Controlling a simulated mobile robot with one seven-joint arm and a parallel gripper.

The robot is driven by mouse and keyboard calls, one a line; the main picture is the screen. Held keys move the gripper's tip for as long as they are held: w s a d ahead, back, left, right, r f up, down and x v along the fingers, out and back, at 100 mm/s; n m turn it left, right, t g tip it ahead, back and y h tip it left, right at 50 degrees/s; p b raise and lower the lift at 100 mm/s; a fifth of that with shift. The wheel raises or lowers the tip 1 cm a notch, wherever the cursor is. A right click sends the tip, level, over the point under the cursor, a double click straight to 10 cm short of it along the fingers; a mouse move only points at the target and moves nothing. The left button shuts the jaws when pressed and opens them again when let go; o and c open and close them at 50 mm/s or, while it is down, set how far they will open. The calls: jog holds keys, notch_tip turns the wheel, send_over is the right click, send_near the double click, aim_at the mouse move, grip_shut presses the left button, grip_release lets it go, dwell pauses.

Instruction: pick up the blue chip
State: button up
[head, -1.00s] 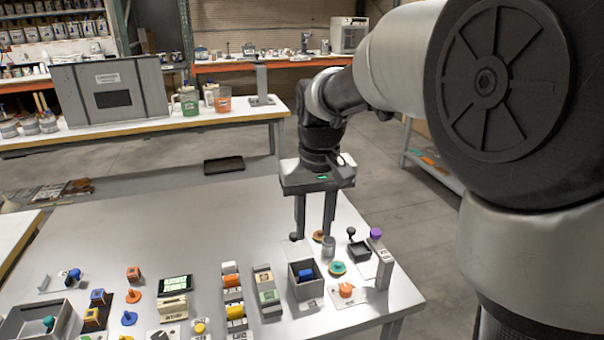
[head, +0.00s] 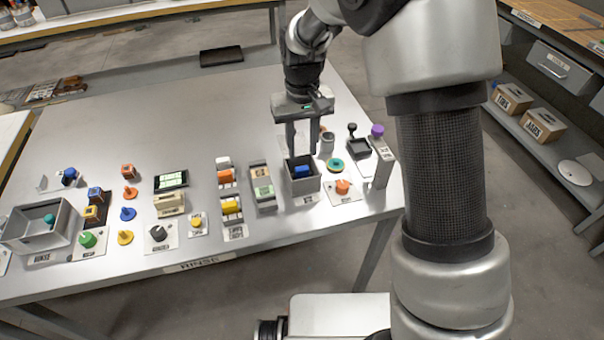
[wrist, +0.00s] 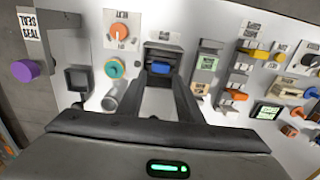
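The blue chip (head: 302,171), a small blue block-like piece, lies inside a grey open-topped box (head: 301,187) right of the table's middle. The chip also shows in the wrist view (wrist: 160,68), between the far ends of my fingers. My gripper (head: 302,154) points down at the box's back side, with its fingers apart and nothing between them. In the wrist view my gripper (wrist: 161,84) frames the box opening. I cannot tell how far the fingertips are above the chip or box rim.
Close right of the box are a grey cylinder (head: 327,142), a teal ring (head: 335,166), an orange knob (head: 342,187) and a purple-topped post (head: 381,160). Left stands a grey stand with labelled blocks (head: 262,187). The table's back left is clear.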

aim_at(302, 168)
jog(key=shift+f+b, duration=0.4)
jog(key=shift+f, duration=2.6)
jog(key=c, duration=0.7)
